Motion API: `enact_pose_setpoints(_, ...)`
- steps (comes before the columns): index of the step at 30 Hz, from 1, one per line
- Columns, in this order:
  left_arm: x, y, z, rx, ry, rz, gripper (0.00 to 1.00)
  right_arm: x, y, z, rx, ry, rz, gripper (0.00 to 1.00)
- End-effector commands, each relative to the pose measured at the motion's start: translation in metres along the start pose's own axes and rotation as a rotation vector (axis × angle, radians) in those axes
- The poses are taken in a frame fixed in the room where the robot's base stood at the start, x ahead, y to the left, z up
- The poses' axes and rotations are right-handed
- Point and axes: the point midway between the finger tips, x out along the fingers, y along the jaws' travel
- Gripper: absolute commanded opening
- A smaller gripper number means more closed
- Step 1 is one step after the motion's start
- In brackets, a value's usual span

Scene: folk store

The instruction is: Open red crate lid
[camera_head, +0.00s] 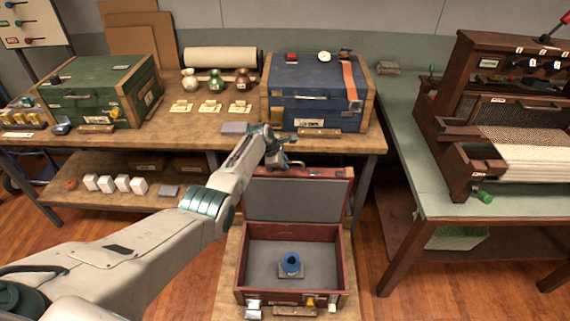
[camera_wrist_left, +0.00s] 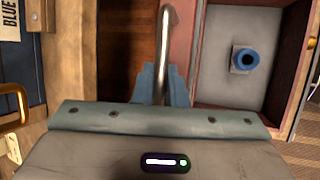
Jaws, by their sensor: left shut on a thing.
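The red crate (camera_head: 340,262) stands on a low wooden stand with its lid (camera_head: 298,200) raised upright at the back, grey lining facing forward. A blue ring-shaped object (camera_head: 291,262) sits on a small grey base inside; it also shows in the left wrist view (camera_wrist_left: 246,60). My left gripper (camera_head: 284,158) is at the lid's top edge. In the left wrist view its teal fingers (camera_wrist_left: 161,85) are shut on a curved metal handle (camera_wrist_left: 165,35) beside the lid's red edge. My right gripper is in neither view.
A blue crate (camera_head: 315,112) and a green crate (camera_head: 85,98) stand closed on the wooden workbench (camera_head: 205,138) behind. Small vases (camera_head: 216,82) stand between them. A green-topped table (camera_head: 420,185) with a loom (camera_head: 500,110) is on the right.

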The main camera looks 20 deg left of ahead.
Motion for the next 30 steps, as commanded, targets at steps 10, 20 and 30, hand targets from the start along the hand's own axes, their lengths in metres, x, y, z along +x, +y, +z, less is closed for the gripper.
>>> enact_pose_setpoints(10, 0.0013, -0.0008, -0.0013, 0.001, 0.0, -0.001, 0.0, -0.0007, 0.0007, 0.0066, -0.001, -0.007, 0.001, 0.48)
enact_pose_setpoints(20, 0.0014, -0.0011, -0.0013, 0.001, 0.0, -0.001, 0.29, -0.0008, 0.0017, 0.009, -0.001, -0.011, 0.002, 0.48)
enact_pose_setpoints(30, 0.0, -0.0005, -0.0013, 0.001, 0.0, 0.0, 0.33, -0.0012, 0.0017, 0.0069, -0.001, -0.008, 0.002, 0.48)
